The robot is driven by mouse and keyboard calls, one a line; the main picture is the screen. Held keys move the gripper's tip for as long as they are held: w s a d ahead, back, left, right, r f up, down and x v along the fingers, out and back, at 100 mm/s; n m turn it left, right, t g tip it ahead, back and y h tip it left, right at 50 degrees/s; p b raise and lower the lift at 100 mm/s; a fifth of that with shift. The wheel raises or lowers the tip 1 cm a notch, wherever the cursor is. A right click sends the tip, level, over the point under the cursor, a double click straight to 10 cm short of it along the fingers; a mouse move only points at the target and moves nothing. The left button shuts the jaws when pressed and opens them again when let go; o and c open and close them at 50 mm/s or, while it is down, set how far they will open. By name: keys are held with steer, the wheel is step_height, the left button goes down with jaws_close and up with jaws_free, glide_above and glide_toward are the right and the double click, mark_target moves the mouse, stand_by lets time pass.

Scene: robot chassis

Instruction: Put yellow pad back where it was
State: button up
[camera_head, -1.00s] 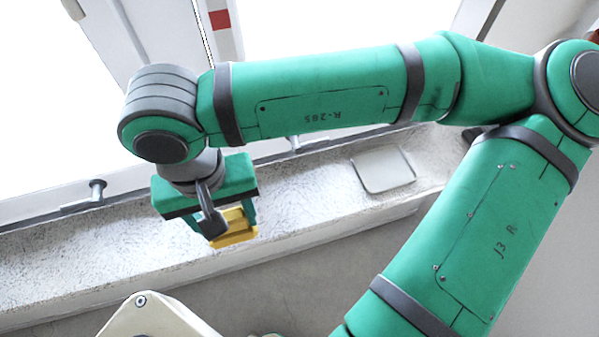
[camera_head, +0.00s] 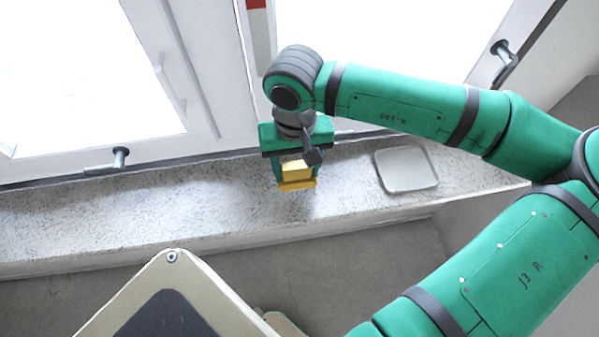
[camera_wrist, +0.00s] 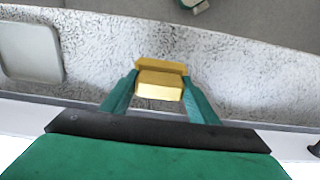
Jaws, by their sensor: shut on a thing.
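The yellow pad (camera_head: 296,178) is a small yellow block with a stepped shape, held over the speckled window sill (camera_head: 220,205). My gripper (camera_head: 294,174) is shut on it, one finger on each side. In the wrist view the yellow pad (camera_wrist: 160,80) sits between the two green fingertips of my gripper (camera_wrist: 160,86), with the sill behind it. I cannot tell how far above the sill the pad is. A pale square tray (camera_head: 406,170) lies on the sill to the right of the gripper; it shows at the left in the wrist view (camera_wrist: 30,52).
The windows with their handles (camera_head: 120,158) rise behind the sill. The sill is bare to the left of the gripper. A beige and dark panel (camera_head: 175,310) is in the lower foreground.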

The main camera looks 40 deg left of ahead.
mark_target(300, 175)
steer(key=shift+w+f, duration=0.55)
steer(key=shift+f, duration=1.6)
steer(key=shift+f, duration=0.15)
steer(key=o, duration=1.1)
step_height(300, 175, up, 12)
steer(key=shift+r, duration=0.2)
